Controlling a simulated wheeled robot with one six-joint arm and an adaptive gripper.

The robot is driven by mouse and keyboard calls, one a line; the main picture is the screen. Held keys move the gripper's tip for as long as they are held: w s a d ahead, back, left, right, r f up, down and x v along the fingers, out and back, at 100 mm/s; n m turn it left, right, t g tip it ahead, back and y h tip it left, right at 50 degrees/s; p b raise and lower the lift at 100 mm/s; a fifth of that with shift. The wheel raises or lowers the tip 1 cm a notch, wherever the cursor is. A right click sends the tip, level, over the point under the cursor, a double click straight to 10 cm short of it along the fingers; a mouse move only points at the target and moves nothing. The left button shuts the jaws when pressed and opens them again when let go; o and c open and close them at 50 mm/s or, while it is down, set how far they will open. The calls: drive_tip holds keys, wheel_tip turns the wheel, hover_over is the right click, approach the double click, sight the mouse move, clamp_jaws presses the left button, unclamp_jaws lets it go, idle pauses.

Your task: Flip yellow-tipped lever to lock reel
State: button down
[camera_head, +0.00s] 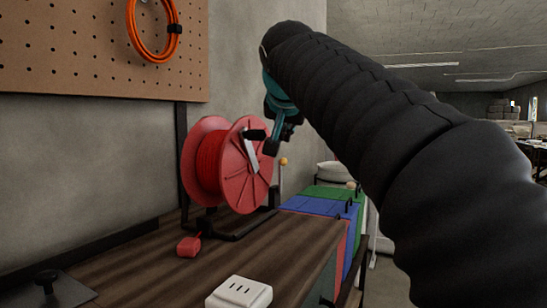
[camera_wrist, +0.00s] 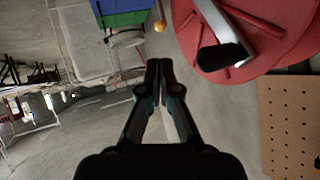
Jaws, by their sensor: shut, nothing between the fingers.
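A red cable reel (camera_head: 208,165) stands upright in a black frame on the wooden bench. Its red side disc also fills the upper right of the wrist view (camera_wrist: 278,62). A silver crank with a black handle (camera_head: 252,148) crosses the disc's face. The lever (camera_head: 281,178) is a thin upright rod with a yellow ball tip, just right of the disc. In the wrist view its yellow tip (camera_wrist: 160,26) is above my fingertips. My gripper (camera_head: 271,148) is shut and empty, in front of the disc near the crank. In the wrist view the fingers (camera_wrist: 158,65) meet, apart from the tip.
A white socket box (camera_head: 238,293) and a red plug (camera_head: 188,246) lie on the bench (camera_head: 150,262). Blue (camera_head: 322,207) and green (camera_head: 335,193) boxes are beyond its right edge. A pegboard (camera_head: 80,50) with an orange cable coil (camera_head: 140,45) hangs on the wall.

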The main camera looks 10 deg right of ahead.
sight(285, 160)
drive_tip(key=shift+w+d, duration=0.15)
drive_tip(key=shift+d, duration=0.1)
drive_tip(key=x, duration=1.3)
drive_tip(key=shift+w+f, duration=0.15)
drive_tip(key=shift+w, duration=0.15)
drive_tip(key=shift+d, duration=0.1)
